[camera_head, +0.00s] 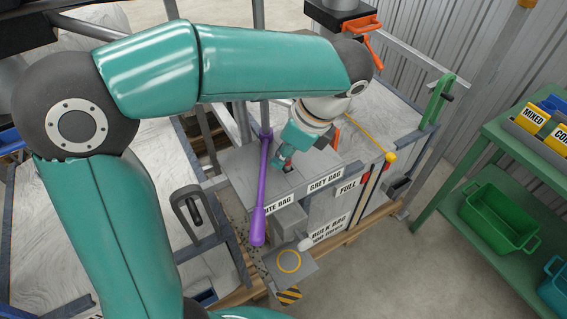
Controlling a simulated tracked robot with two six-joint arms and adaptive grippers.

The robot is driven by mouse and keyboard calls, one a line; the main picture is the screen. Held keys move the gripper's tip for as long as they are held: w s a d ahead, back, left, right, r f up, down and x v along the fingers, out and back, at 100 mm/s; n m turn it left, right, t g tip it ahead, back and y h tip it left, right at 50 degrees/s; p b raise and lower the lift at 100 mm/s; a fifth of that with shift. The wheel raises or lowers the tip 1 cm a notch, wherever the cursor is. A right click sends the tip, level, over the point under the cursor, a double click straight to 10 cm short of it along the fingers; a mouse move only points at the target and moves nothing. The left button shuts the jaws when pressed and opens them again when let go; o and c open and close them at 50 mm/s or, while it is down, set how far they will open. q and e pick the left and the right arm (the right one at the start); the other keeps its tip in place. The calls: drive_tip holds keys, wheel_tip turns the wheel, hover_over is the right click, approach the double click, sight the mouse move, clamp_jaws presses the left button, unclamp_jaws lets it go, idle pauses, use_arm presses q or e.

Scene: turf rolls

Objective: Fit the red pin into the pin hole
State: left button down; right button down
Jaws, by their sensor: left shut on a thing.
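My left arm comes in from the left and reaches across to the middle. My left gripper (284,163) points down over a grey box top with white labels. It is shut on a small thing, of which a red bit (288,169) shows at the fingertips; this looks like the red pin. Most of the pin is hidden by the gripper. I cannot make out the pin hole, nor whether the pin touches the grey top. My right gripper is not in view.
A purple bar (262,185) stands close left of the gripper. A grey plate with a yellow ring (289,261) lies in front. A green shelf (450,195) with bins stands at right, across open floor.

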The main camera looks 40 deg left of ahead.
use_arm(q)
drive_tip(key=shift+f, duration=0.5)
drive_tip(key=shift+r, duration=0.15)
drive_tip(key=c, duration=1.2)
unclamp_jaws()
drive_tip(key=v, duration=1.2)
